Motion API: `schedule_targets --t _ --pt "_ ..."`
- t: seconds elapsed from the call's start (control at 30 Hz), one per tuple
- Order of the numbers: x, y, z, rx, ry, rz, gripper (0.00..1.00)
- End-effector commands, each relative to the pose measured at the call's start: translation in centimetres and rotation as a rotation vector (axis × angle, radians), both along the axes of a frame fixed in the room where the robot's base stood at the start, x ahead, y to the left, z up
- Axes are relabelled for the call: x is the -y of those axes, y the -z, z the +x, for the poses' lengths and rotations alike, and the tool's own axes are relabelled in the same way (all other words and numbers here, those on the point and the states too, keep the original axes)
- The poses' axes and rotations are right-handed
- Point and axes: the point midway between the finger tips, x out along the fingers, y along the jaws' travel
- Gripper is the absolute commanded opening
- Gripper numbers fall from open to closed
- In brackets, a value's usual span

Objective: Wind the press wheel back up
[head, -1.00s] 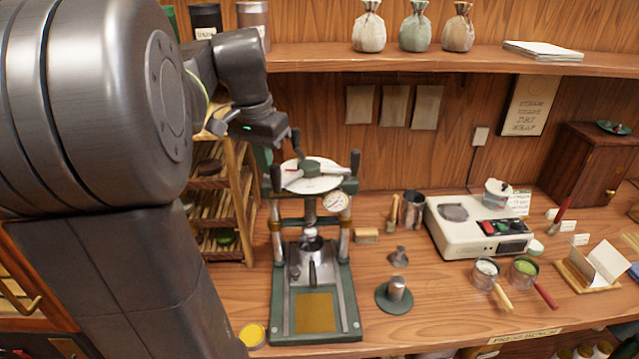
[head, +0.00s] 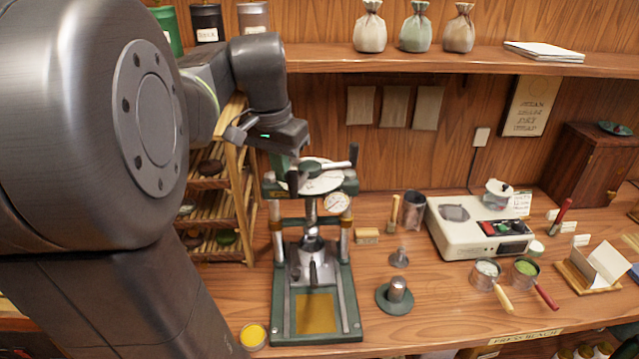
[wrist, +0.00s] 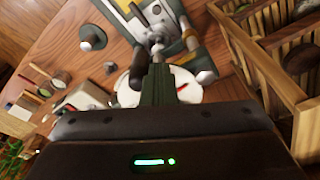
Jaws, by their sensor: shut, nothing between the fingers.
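The tea press (head: 344,290) stands on the bench, a green frame with bright columns and a pressure gauge (head: 337,202). Its pale press wheel (head: 322,182) lies flat on top, with dark upright grips; one grip (head: 353,154) is at the right, another (head: 292,182) at the front left. A metal mould (head: 312,248) sits below the ram. My gripper (head: 281,163) is shut and empty at the wheel's back left. In the wrist view its fingers (wrist: 158,82) overlap the pale wheel (wrist: 212,91), near a dark grip (wrist: 206,76). I cannot tell whether they touch it.
A wooden rack (head: 232,190) stands close at the left of the press. A shelf (head: 400,64) runs above the bench. A yellow-filled pot (head: 252,336), a tamper (head: 396,291) and a white scale-like machine (head: 470,232) stand around the press.

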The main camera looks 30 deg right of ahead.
Motion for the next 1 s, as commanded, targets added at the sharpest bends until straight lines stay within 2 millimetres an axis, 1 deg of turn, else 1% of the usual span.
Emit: schedule_targets --t 0.27,0.67,1.0 --pt "0.2 0.0 -0.3 -0.001 0.0 0.0 0.0" --pt "2.2 0.0 -2.7 -0.003 0.002 0.001 0.0" --pt "2.3 0.0 -2.8 -0.003 0.0 0.001 0.0"
